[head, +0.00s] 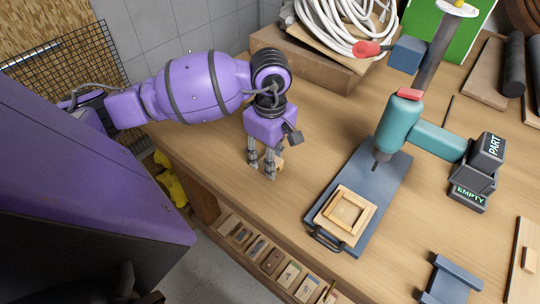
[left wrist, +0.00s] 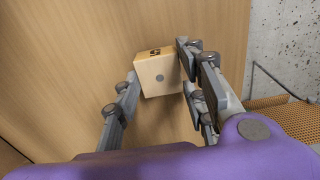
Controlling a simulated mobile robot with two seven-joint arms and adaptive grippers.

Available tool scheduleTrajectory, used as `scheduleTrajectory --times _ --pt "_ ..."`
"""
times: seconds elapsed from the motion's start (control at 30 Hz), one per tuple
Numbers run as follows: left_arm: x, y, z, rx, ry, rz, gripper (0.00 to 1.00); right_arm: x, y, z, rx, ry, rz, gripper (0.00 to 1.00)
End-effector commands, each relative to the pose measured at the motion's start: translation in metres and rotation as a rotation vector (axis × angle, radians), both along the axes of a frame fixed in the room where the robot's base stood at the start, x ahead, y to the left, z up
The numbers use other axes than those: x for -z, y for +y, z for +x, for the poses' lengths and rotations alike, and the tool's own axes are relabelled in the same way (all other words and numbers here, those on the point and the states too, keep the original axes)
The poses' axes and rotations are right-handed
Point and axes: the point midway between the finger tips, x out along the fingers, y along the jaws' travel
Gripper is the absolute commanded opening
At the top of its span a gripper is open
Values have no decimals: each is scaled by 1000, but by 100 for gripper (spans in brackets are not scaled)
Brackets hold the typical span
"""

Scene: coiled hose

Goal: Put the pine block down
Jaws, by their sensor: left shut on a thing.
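The pine block (left wrist: 160,75) is a small pale wooden cube with a dark mark and a grey round spot. My left gripper (head: 264,171) is shut on it, with fingers on both sides in the left wrist view. In the head view the pine block (head: 279,163) shows only partly behind the fingers. It is low over the wooden bench (head: 215,160), near its front edge. I cannot tell if it touches the bench top. My right gripper is not in view.
A teal drill press (head: 397,124) stands on a blue-grey base plate (head: 372,190) to the right, with a wooden frame (head: 326,222) on it. Stacked signs (head: 470,195) read PART and EMPTY. A coiled white hose (head: 335,30) lies at the back. Bench around the gripper is clear.

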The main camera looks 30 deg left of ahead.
Motion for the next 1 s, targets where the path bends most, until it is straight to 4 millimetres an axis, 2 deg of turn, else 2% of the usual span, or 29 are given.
scheduleTrajectory --times 0.27,0.3,0.4,0.77,0.87,1.0 --pt "6 0 0 0 2 1 13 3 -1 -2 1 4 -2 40" --pt "4 0 0 -1 1 0 44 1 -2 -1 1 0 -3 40" --pt "4 0 0 -1 0 0 57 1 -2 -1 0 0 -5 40" --pt "-1 0 0 -1 -2 0 57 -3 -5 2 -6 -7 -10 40" --pt "-11 1 1 0 -4 2 57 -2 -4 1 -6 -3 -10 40" --pt "-37 1 1 1 -4 4 57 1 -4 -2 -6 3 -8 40"
